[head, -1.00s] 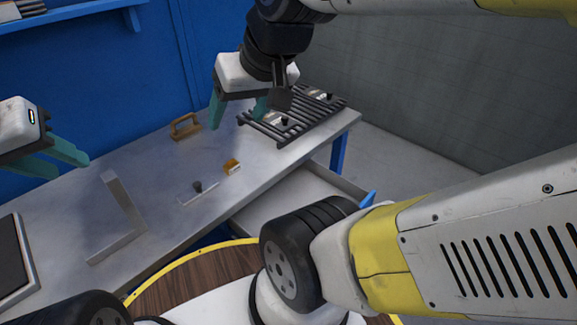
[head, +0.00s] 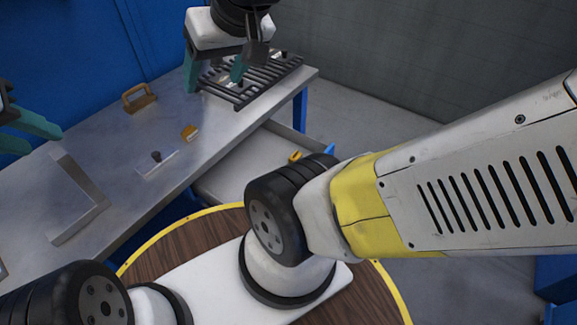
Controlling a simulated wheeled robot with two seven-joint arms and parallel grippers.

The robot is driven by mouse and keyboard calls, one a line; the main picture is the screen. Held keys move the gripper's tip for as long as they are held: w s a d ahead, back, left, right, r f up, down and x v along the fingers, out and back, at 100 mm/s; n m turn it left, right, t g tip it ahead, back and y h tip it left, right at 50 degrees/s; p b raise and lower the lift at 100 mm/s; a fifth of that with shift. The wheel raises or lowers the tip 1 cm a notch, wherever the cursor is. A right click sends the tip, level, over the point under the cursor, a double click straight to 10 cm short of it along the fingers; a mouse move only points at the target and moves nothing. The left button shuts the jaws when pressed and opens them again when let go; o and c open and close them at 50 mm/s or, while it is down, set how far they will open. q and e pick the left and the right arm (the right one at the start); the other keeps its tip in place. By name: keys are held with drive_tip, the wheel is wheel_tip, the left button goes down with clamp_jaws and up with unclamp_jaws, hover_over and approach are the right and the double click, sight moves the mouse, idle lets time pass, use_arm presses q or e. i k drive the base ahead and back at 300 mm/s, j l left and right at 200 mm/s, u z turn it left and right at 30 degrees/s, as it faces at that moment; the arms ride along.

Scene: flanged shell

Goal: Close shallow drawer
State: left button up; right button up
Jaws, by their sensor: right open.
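The shallow drawer (head: 237,169) stands open under the workbench's front edge, its grey inside showing. My right arm hides its near right part. A blue piece (head: 329,150), perhaps its handle, shows at its right end. My left gripper (head: 46,140) is at the left edge, partly cut off. Its fingers are apart with nothing between them, far from the drawer.
On the workbench (head: 110,170) are a black grate (head: 250,80), a wooden-handled tool (head: 138,98), a small orange block (head: 189,133), a plate with a dark knob (head: 157,160) and an angled metal bracket (head: 85,195). A yellow object (head: 295,157) shows in the drawer. The floor at right is clear.

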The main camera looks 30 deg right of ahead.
sight(268, 148)
drive_tip(key=l+z, duration=0.1)
drive_tip(key=z, duration=0.3)
drive_tip(key=l+z, duration=0.15)
drive_tip(key=z, duration=0.25)
drive_tip(key=l+z, duration=0.15)
drive_tip(key=z, duration=0.25)
drive_tip(key=k+j+u, duration=0.1)
drive_tip(key=k+j, duration=0.45)
